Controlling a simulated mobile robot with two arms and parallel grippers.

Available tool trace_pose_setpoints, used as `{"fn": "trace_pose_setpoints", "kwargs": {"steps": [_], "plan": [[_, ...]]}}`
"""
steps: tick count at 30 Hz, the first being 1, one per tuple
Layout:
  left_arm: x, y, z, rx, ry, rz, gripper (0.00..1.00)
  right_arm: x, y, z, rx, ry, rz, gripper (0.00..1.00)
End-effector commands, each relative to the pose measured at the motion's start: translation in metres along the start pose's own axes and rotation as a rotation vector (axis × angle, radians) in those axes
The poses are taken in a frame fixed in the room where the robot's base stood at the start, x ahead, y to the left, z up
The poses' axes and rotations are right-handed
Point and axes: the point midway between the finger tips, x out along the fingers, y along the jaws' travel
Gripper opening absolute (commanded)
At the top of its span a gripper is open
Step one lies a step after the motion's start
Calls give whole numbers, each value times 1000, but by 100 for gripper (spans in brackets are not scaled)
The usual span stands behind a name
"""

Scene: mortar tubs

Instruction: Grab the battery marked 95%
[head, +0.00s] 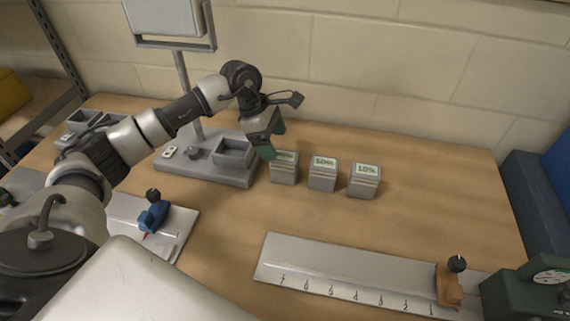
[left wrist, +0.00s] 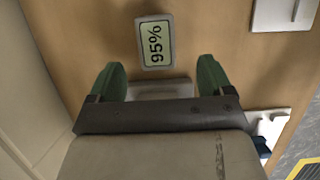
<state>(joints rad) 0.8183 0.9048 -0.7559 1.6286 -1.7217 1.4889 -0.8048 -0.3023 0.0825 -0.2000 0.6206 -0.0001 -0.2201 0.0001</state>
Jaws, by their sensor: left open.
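The battery marked 95% (left wrist: 155,43) shows in the left wrist view, a small grey block with a green label, ahead of the fingertips. In the head view the leftmost battery (head: 284,170) of a row of three stands on the table, its label partly covered by my left gripper. Beside it stand the 50% battery (head: 323,174) and the 10% battery (head: 363,181). My left gripper (head: 272,143) is open, its green fingers above and just left of the leftmost battery. In the left wrist view the fingers (left wrist: 159,77) are spread with no battery between them.
A grey dock (head: 210,172) with an empty-looking compartment and a post stands left of the batteries. A scale plate (head: 345,280) with an orange slider (head: 449,288) lies in front, near a dark gauge box (head: 530,295). A blue slider (head: 153,215) is at left. Table right of the batteries is clear.

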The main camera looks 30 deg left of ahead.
Motion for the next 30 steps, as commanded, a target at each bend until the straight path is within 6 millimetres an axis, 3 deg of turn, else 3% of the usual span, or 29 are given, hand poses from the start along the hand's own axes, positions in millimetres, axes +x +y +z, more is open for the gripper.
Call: {"fn": "trace_pose_setpoints", "kwargs": {"steps": [7,15,24,30], "plan": [[20,1,3,0,-2,-3,81,-11,-1,-1,0,0,-2,43],[58,4,4,-1,-4,-2,81,-26,-4,-3,2,0,-5,43],[64,4,3,0,-3,0,81,-26,-3,-4,2,2,-4,43],[64,4,3,0,-3,0,50,-26,-3,-4,2,2,-4,43]]}}
